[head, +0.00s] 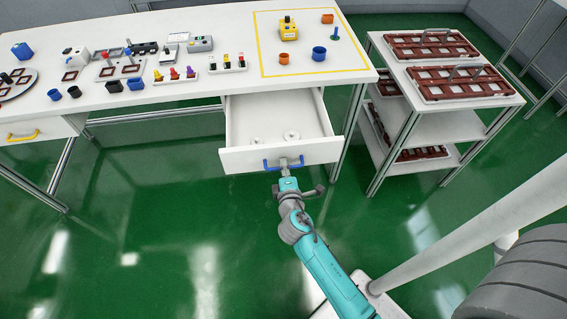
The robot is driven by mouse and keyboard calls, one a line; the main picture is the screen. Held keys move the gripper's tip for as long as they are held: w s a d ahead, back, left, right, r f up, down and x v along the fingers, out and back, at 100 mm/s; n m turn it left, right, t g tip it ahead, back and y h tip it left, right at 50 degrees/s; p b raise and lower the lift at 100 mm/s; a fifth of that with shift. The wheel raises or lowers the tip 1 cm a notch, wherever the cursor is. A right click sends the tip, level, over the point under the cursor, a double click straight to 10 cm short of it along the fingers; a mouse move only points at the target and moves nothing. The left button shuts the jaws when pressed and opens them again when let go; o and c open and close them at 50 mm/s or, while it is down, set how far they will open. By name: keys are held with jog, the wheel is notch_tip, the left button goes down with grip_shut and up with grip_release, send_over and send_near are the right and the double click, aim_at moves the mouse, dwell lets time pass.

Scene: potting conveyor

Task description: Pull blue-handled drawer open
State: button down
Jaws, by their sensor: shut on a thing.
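The blue-handled drawer (240,157) is white and stands pulled out from under the right part of the white workbench (200,90). Its inside shows, with two small pale round pieces (291,135) on its floor. The blue handle (268,164) is on the drawer's front face. My gripper (284,164) is at the handle's middle, shut on it, with my arm reaching up from below. The fingertips are small in this view and partly cover the handle.
A yellow-handled drawer (24,137) is at the bench's left. Cups, switches and small devices stand on the benchtop, some inside a yellow outline (258,40). A shelf cart (455,108) with red-brown racks (432,44) stands close at right. Green floor before the drawer is clear left of my arm.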

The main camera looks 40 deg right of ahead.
jog(key=c, duration=1.2)
grip_release()
jog(key=v, duration=1.2)
